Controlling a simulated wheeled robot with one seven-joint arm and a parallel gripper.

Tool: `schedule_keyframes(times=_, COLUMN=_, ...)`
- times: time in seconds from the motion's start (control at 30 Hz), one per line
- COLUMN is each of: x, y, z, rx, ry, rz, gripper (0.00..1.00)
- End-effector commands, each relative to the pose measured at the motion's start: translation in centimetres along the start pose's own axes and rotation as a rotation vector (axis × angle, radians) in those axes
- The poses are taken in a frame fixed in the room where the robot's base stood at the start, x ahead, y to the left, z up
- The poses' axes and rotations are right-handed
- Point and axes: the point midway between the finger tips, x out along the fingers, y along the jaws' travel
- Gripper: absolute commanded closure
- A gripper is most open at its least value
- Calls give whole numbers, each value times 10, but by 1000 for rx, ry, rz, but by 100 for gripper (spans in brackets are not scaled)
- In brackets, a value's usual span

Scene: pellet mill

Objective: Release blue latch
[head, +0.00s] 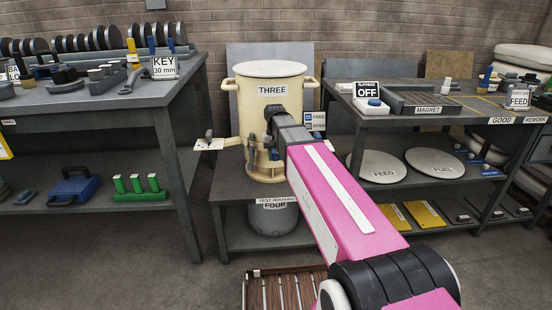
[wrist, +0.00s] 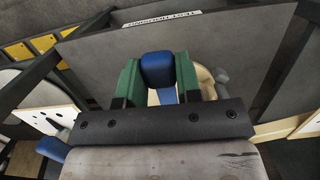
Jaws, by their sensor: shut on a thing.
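The blue latch (wrist: 158,68) shows in the wrist view between the two green fingers of my gripper (wrist: 158,80). The fingers are shut on it, one on each side. Part of the cream housing shows just behind the fingers. In the head view the cream housing marked THREE (head: 271,112) stands on a low grey stand, with a handle on each side. My pink arm reaches to the front of this housing, and its wrist hides the gripper and most of the latch area there.
A bench with tools and a KEY sign (head: 164,67) stands at the left. A bench with a MAGNET label (head: 427,110) and an OFF sign (head: 367,89) stands at the right. A grey pot marked FOUR (head: 274,220) sits on the stand's lower shelf. A wooden slatted pallet (head: 283,289) lies on the floor in front.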

Motion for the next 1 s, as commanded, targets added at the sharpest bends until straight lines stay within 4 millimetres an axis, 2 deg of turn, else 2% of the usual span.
schedule_keyframes(times=0.37, x=0, y=0, z=0, rx=-1, ry=-5, rz=-1, gripper=100)
schedule_keyframes(times=0.4, x=0, y=0, z=0, rx=-1, ry=-5, rz=-1, gripper=65)
schedule_keyframes(times=0.47, x=0, y=0, z=0, rx=-1, ry=-5, rz=-1, gripper=45)
schedule_keyframes(times=0.5, x=0, y=0, z=0, rx=-1, ry=-5, rz=-1, gripper=43)
schedule_keyframes(times=0.83, x=-3, y=0, z=0, rx=0, ry=-5, rz=-1, gripper=43)
schedule_keyframes(times=1.0, x=-20, y=0, z=-1, rx=0, ry=-4, rz=-1, gripper=43)
